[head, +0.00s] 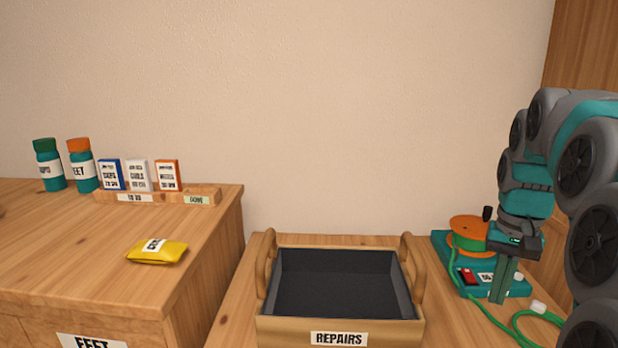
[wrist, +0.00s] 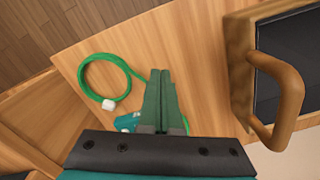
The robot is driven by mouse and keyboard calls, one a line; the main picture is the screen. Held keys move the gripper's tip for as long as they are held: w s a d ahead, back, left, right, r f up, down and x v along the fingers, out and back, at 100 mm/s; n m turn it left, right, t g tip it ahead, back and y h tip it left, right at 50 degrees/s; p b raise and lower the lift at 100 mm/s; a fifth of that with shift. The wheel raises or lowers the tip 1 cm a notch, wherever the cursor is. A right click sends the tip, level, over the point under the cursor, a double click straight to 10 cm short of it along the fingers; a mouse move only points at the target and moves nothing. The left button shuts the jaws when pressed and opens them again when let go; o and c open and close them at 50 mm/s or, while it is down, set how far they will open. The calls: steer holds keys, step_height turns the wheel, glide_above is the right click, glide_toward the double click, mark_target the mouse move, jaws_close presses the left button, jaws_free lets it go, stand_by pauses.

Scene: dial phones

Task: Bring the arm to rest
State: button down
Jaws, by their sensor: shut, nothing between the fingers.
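My gripper (head: 503,279) hangs from my arm at the right of the head view, fingers pointing down and pressed together with nothing between them. It is in front of a teal device (head: 440,250) with an orange reel and a red switch, and hides part of it. In the wrist view my gripper (wrist: 161,75) shows as two green fingers side by side, above the wooden surface (wrist: 200,60). I cannot tell from the frames how far the fingertips are from the device.
A wooden tray labelled REPAIRS (head: 380,332) stands empty left of my gripper. A green cord (wrist: 88,66) with a white plug (wrist: 109,105) lies coiled nearby. A yellow packet (head: 157,253), two bottles (head: 82,170) and several small boxes (head: 138,176) are on the left counter.

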steer(key=s+a+f+n, duration=0.3)
steer(key=s+a+f, duration=0.2)
steer(key=s+a, duration=0.55)
steer(key=s+a+f+n, duration=0.1)
steer(key=s+a+f, duration=0.3)
steer(key=s, duration=0.3)
steer(key=s+a+f+n+g, duration=0.1)
steer(key=s+a+f, duration=0.2)
steer(key=s, duration=0.4)
steer(key=shift+s+a+f+n+g, duration=0.15)
steer(key=shift+a+f+n+g, duration=0.2)
steer(key=shift+f, duration=0.5)
steer(key=shift+r, duration=0.1)
